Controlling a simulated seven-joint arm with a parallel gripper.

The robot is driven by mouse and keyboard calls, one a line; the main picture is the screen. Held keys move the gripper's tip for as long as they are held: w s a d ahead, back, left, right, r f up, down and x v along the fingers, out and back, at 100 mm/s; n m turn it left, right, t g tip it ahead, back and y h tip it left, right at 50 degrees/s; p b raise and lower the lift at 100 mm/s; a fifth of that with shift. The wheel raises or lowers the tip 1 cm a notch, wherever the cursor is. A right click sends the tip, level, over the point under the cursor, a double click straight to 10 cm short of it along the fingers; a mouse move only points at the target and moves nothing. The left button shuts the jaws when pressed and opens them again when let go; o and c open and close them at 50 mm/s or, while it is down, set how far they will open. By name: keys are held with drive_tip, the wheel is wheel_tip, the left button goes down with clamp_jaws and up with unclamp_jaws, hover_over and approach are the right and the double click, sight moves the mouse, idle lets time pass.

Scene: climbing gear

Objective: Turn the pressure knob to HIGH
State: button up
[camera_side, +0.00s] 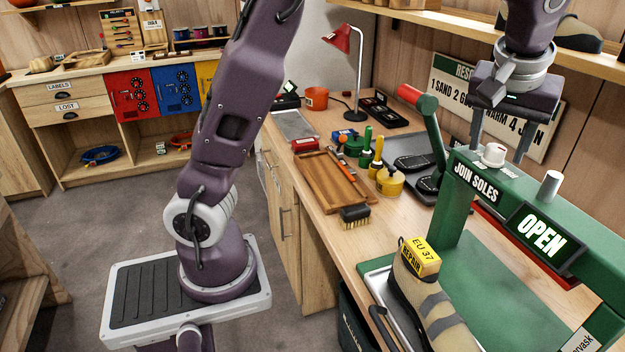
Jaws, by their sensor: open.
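The green sole press (463,208) stands at the right on the bench, labelled JOIN SOLES, with a screen (541,235) reading OPEN. A small white knob (494,154) with a red mark sits on top of its crossbar. Small lettering beside it is too small to read, so its setting cannot be told. A grey metal cylinder (551,184) stands further right on the bar. My gripper (497,146) points down at the knob, fingers apart on either side of it in the picture. Whether the fingers touch the knob cannot be told.
A red-handled lever (424,110) rises left of the press. A beige shoe (432,300) with a yellow REPAIR tag stands on a tray at the front. A wooden tray (330,180), brush (355,216) and yellow pot (389,181) lie further left. A shelf (440,22) runs behind.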

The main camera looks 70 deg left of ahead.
drive_tip(key=m, duration=0.1)
drive_tip(key=m+h, duration=0.1)
drive_tip(key=m, duration=0.1)
drive_tip(key=shift+a+m+t, duration=0.2)
drive_tip(key=shift+m+t, duration=0.1)
drive_tip(key=s+r+m, duration=0.1)
drive_tip(key=s+r, duration=0.2)
drive_tip(key=r, duration=0.4)
drive_tip(key=s+a+h, duration=0.1)
drive_tip(key=s+h, duration=0.1)
drive_tip(key=s, duration=0.7)
drive_tip(key=s+f+m, duration=0.1)
drive_tip(key=s+f, duration=0.3)
drive_tip(key=s, duration=0.5)
drive_tip(key=s+f+m+t, duration=0.1)
drive_tip(key=s+f, duration=0.4)
drive_tip(key=s, duration=0.4)
drive_tip(key=shift+s+a, duration=0.35)
drive_tip(key=shift+a, duration=0.1)
drive_tip(key=shift+f, duration=0.1)
